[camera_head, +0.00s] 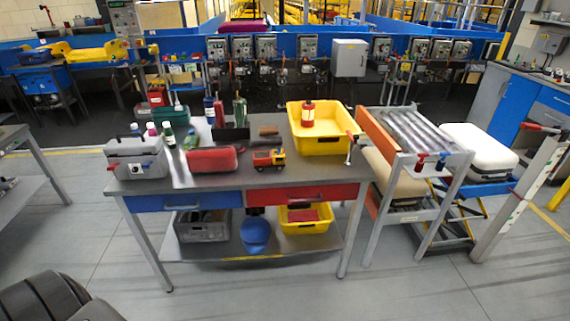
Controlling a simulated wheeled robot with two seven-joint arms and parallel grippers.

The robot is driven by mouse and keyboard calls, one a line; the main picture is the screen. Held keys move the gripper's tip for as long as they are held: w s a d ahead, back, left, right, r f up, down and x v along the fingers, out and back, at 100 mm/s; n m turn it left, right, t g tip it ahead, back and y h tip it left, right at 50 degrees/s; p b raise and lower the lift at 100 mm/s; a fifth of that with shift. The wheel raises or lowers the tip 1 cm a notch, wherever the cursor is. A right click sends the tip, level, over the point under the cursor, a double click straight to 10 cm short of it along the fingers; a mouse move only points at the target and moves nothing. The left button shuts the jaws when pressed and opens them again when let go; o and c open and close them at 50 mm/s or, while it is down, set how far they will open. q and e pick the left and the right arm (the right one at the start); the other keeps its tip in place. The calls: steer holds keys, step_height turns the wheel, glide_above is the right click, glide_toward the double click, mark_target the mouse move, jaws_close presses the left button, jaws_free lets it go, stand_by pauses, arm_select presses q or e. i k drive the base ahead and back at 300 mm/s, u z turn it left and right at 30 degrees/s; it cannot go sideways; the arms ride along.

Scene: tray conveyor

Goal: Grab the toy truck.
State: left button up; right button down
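Neither of my grippers is in view. The dark rounded shape at the bottom left seems to be part of my own body.
Left of the truck lies a red case (213,160); farther left is a grey toolbox (136,158). Behind stand several bottles. A yellow bin (325,142) holding a red-and-white container is behind right. A roller stand (418,140) is right of the bench. Floor in front is clear.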

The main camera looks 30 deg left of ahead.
mark_target(262, 159)
steer(key=z, duration=0.5)
steer(key=i, duration=1.3)
steer(key=u, duration=0.45)
